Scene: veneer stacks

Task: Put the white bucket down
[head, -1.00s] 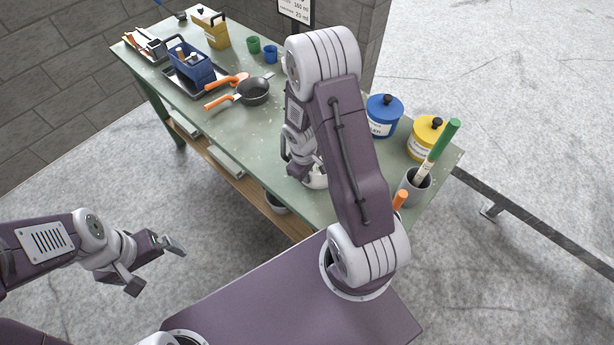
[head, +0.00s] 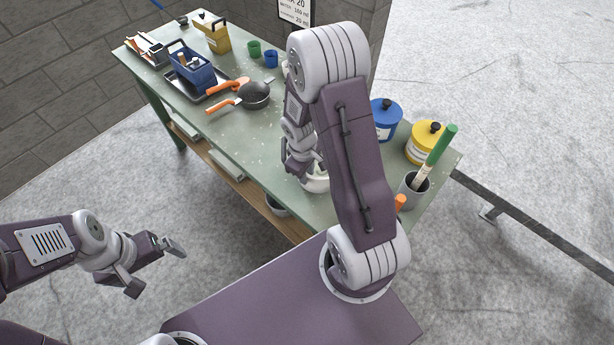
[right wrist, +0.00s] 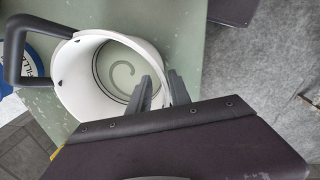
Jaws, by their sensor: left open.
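The white bucket (right wrist: 73,83) has a round open mouth and a dark handle at its left in the right wrist view. My right gripper (right wrist: 161,80) straddles its rim, one finger inside and one outside, and looks shut on the wall. In the head view the bucket (head: 316,184) shows partly below my right gripper, near the front edge of the green table (head: 262,165); my arm hides much of it. I cannot tell whether its base touches the table. My left gripper (head: 160,262) is open and empty, away from the table.
A blue tub (head: 384,124), a yellow tub (head: 421,152) and a grey brush pot (head: 413,189) stand right of my right arm. A dark pan (head: 255,95), a blue caddy (head: 190,72) and small cups (head: 254,48) are further back. The table middle is clear.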

